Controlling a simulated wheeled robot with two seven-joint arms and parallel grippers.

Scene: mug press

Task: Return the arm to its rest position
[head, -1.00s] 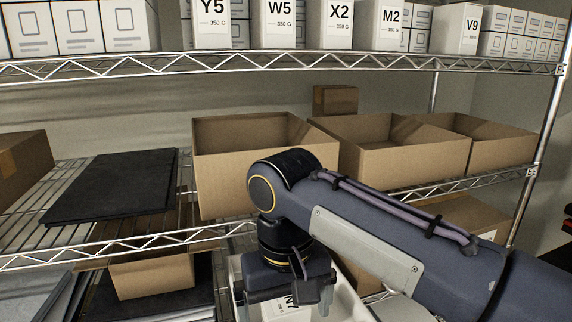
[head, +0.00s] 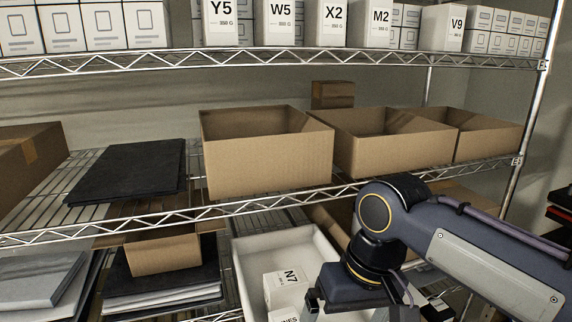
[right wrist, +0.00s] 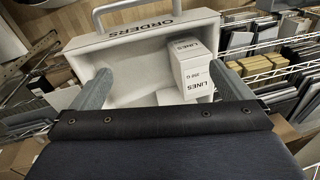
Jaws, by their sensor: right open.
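My right arm comes in from the right in the head view. Its gripper (head: 355,308) is at the lower right, just right of the white bin (head: 240,268), partly cut off by the bottom edge. In the right wrist view the gripper (right wrist: 160,86) has its fingers wide apart with nothing held between them. The white bin (right wrist: 135,62), marked ORDERS, lies beyond the fingers. A white box marked N7 (head: 286,286) and a box marked LINES (head: 284,315) are in the bin; a LINES box also shows in the wrist view (right wrist: 190,66). My left gripper is not in view.
Cardboard boxes (head: 265,170) stand on the middle wire shelf, beside a black flat stack (head: 128,172). Labelled white boxes (head: 280,22) line the top shelf. The shelf's front rail (head: 150,228) and right post (head: 530,110) are near my arm.

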